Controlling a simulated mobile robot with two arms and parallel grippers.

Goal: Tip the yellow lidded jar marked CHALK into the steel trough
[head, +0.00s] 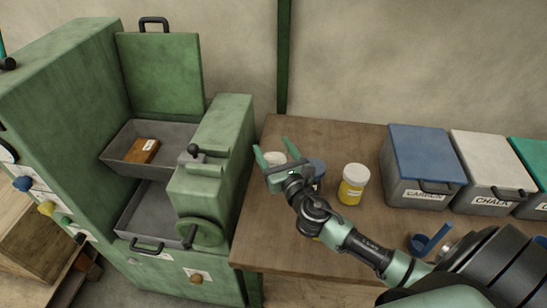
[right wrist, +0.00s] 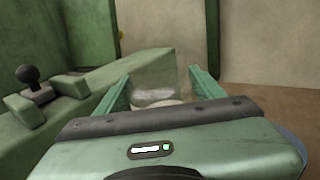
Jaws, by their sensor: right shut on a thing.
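A yellow jar (head: 352,188) with a white lid stands upright on the table, right of my right gripper; I cannot read its label. My right gripper (head: 276,152) is over the table's left part, shut on a pale container (head: 274,159). In the right wrist view this container (right wrist: 155,84) looks see-through with something white low in it; the gripper body hides its lower part. Two grey metal trays sit in the green machine: an upper trough (head: 117,152) and a lower one (head: 133,215). I cannot tell which is the steel trough. My left gripper is not in view.
A brown block (head: 143,150) lies in the upper trough. The green machine (head: 222,140) has a black-knobbed lever (head: 193,151) and a handwheel (head: 200,232). A blue-topped thing (head: 318,168) is partly behind my gripper.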

